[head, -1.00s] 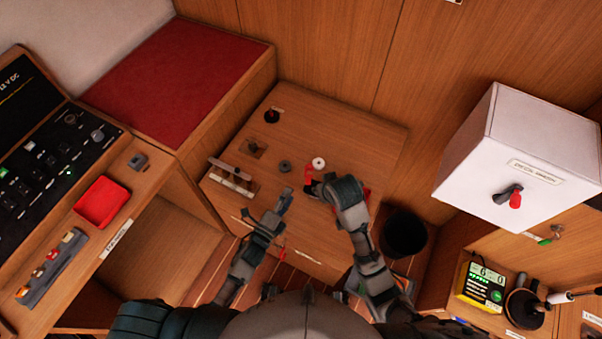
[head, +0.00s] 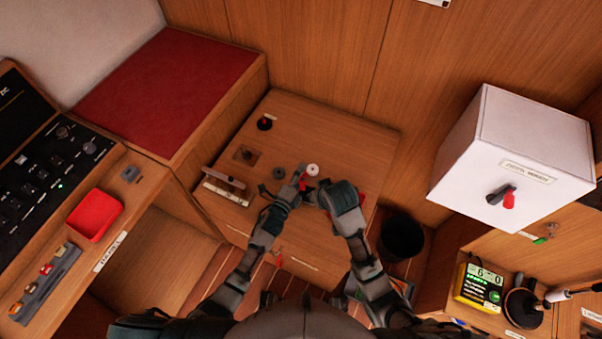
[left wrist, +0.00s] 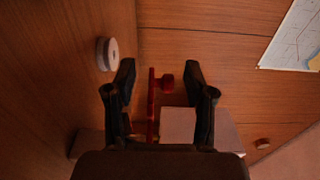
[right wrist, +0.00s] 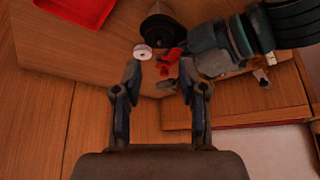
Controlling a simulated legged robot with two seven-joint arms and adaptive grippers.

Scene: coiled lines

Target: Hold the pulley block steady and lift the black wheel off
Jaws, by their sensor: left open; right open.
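A red upright piece, which looks like the pulley block (right wrist: 172,60), stands on the table. In the left wrist view the red piece (left wrist: 152,105) rises between the spread fingers of my left gripper (left wrist: 160,82), with no clear contact. In the head view my left gripper (head: 299,177) is at this spot. A dark round piece (right wrist: 160,28), likely the black wheel, shows beside the red piece in the right wrist view. My right gripper (right wrist: 160,78) is open and empty, pointing at the red piece. In the head view my grippers largely hide the block and wheel.
A black bin (head: 402,236) stands right of the table. The table's back right is clear.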

